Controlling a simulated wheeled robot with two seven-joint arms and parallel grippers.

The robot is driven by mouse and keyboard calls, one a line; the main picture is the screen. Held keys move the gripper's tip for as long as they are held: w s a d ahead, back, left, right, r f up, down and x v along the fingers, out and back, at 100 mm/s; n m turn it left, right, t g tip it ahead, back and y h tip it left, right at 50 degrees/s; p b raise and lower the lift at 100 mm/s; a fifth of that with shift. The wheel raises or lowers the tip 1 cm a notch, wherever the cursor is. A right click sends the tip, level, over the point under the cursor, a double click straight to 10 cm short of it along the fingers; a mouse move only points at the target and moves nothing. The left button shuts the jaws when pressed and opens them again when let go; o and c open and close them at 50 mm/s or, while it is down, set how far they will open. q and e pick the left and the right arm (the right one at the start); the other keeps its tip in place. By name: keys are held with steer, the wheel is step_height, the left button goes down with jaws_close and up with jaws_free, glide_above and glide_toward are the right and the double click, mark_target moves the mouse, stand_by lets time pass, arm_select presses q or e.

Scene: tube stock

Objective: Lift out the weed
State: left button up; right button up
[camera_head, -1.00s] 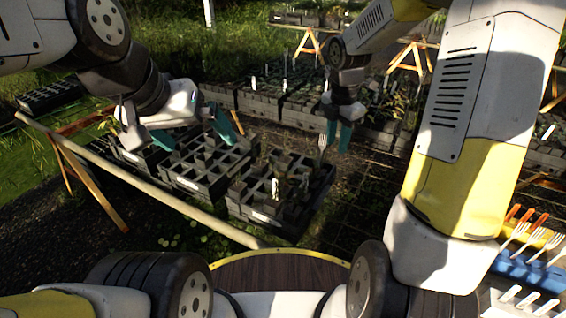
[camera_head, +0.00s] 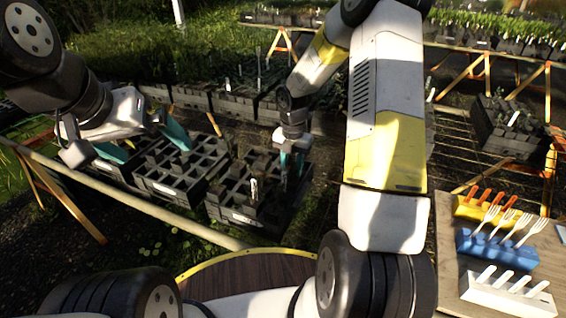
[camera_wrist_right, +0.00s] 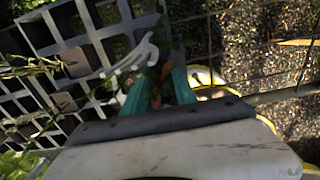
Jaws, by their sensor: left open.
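My right gripper (camera_head: 291,165) is low over the right end of the near black cell tray (camera_head: 232,215). In the right wrist view its teal fingers (camera_wrist_right: 158,88) are close together around a white fork (camera_wrist_right: 138,58), whose curved tines show beyond them. Green and reddish leaves (camera_wrist_right: 163,70) show by the fingers and fork; I cannot tell whether they are the weed or whether the fork touches them. A thin plant (camera_wrist_right: 32,68) hangs over the tray cells at left. My left gripper (camera_head: 145,146) is open and empty above the trays further left.
A wooden side table (camera_head: 448,255) at right holds a yellow block (camera_head: 470,212) with orange handles, a blue block (camera_head: 490,252) with forks and a white block (camera_head: 500,292). More black trays (camera_head: 225,103) stand behind. A pale rail (camera_head: 130,200) runs along the front.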

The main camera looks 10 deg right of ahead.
jaws_close()
steer(key=shift+r, duration=0.1)
